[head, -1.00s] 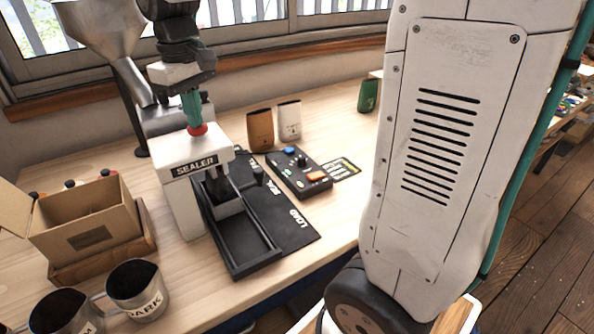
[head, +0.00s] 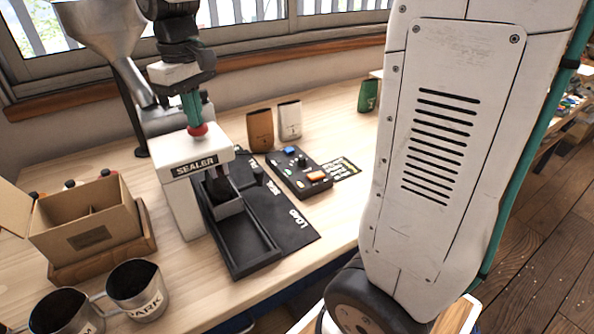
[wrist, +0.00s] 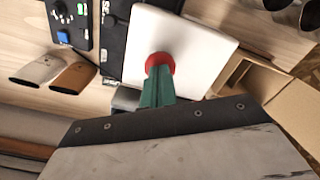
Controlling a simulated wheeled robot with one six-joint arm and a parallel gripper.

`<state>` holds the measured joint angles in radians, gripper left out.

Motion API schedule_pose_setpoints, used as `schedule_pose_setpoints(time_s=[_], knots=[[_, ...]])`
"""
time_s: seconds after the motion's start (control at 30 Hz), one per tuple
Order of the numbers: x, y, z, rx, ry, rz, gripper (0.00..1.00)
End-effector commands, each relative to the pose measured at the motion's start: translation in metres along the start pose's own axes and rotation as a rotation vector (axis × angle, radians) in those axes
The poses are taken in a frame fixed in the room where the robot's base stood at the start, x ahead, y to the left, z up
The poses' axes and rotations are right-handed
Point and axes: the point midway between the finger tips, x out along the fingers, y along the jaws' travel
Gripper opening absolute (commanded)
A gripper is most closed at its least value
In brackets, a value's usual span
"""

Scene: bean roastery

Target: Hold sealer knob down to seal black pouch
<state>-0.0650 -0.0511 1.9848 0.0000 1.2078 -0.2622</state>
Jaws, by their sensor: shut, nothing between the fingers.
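The white sealer (head: 186,168) stands on the bench with its red knob (head: 197,130) on top. My gripper (head: 194,112), with green fingers, is shut and empty, its tips right above the knob and seeming to touch it. In the wrist view the green fingers (wrist: 157,86) meet the red knob (wrist: 160,60) over the white sealer top (wrist: 190,45). The black pouch (head: 218,187) shows as a dark shape under the sealer head, at the back of the black sliding tray (head: 243,252). Its upper part is hidden by the head.
A control box (head: 300,172) with buttons sits right of the black mat (head: 297,222). Brown (head: 260,130) and white (head: 289,120) pouches stand behind it. A cardboard box (head: 85,225) and metal cups (head: 137,288) are at left. A metal hopper (head: 112,35) rises behind the sealer.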

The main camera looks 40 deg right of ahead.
Motion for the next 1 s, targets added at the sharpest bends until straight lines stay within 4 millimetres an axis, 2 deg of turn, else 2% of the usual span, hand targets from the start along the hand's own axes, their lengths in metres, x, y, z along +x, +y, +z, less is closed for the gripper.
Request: schedule_pose_setpoints(time_s=[0.4, 1.0], knots=[[-0.002, 0.0, 0.0, 0.0, 0.0, 0.0, 0.0], [-0.055, 0.0, 0.0, 0.0, 0.001, 0.0, 0.0]])
